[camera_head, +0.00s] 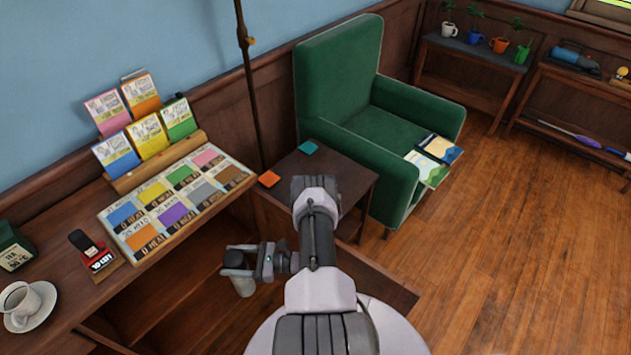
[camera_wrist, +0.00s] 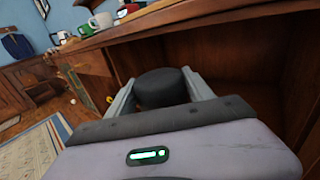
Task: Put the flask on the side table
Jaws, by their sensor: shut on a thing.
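My gripper (camera_head: 238,260) is shut on the flask (camera_head: 244,287), holding it near its dark cap. The flask's pale lower body shows below the fingers in the head view. In the wrist view the round black cap (camera_wrist: 162,88) sits between the two grey fingers, and the rest of the flask is hidden. The flask is beside the front of the desk, below its top. The side table (camera_head: 343,176) is a dark wooden table between the desk and the green armchair, beyond and to the right of my gripper. My arm hides part of it.
An orange coaster (camera_head: 269,179) and a teal coaster (camera_head: 308,147) lie on the side table. A thin dark pole (camera_head: 250,90) rises behind it. The green armchair (camera_head: 340,75) stands close on the right. The desk (camera_head: 75,275) holds cards, a cup and saucer. The floor at right is clear.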

